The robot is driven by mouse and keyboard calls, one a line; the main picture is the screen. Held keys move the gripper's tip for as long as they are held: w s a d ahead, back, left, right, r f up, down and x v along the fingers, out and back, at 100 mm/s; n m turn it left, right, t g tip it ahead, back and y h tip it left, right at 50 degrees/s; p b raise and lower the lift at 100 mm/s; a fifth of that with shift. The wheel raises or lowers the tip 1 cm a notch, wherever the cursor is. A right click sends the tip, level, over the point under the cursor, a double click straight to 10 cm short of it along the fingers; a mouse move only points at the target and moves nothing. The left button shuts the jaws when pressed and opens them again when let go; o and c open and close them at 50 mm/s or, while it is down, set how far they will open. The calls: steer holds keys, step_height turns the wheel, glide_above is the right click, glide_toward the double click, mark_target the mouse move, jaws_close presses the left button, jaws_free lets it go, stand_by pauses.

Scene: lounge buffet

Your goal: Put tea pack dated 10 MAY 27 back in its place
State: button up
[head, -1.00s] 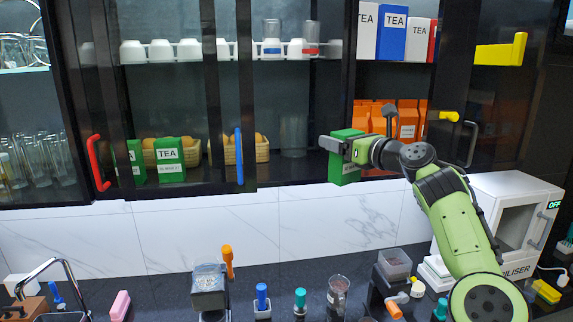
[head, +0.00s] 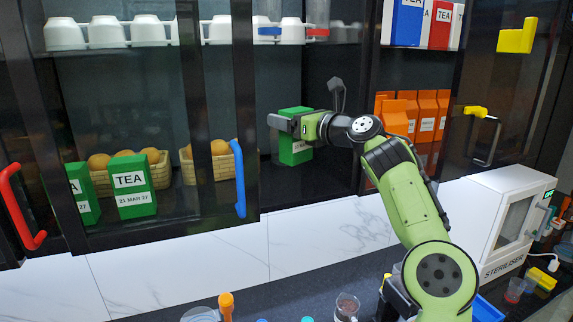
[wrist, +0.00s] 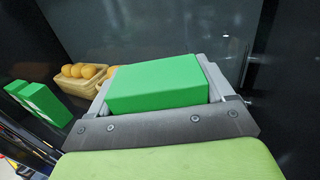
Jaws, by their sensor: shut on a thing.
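My gripper (head: 283,124) is shut on a green tea pack (head: 294,148), held upright inside the cabinet opening, right of the baskets. The held pack also shows between the jaws in the wrist view (wrist: 157,84). Its label is partly hidden by my gripper, so its date cannot be read. Another green tea pack (head: 133,186), dated 21 MAR 27, stands on the lower shelf at the left. A further green pack (head: 84,193) stands beside it, partly hidden by a door frame. One standing green pack (wrist: 40,102) shows at the left of the wrist view.
Two baskets of round orange-brown items (head: 206,164) stand behind the glass. A blue handle (head: 239,178) and a red handle (head: 20,207) stick out at the front. Orange packs (head: 426,117) stand right of my gripper. White cups (head: 148,31) line the upper shelf.

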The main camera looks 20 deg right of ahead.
mark_target(290, 146)
steer(key=f, duration=0.2)
steer(key=f+b, duration=0.1)
steer(key=f, duration=0.2)
steer(key=w+f+b, duration=0.1)
steer(key=f, duration=0.1)
steer(key=shift+a+f, duration=0.2)
steer(key=shift+s+d+r, duration=0.15)
steer(key=shift+s+r, duration=0.05)
steer(key=shift+s, duration=0.15)
steer(key=shift+f, duration=0.15)
steer(key=o, duration=1)
steer(key=shift+w, duration=0.2)
steer(key=shift+s+r, duration=0.1)
steer(key=shift+r, duration=0.1)
steer(key=b+v, duration=0.4)
steer(key=v, duration=0.8)
steer(key=shift+b, duration=0.4)
steer(key=shift+f, duration=0.15)
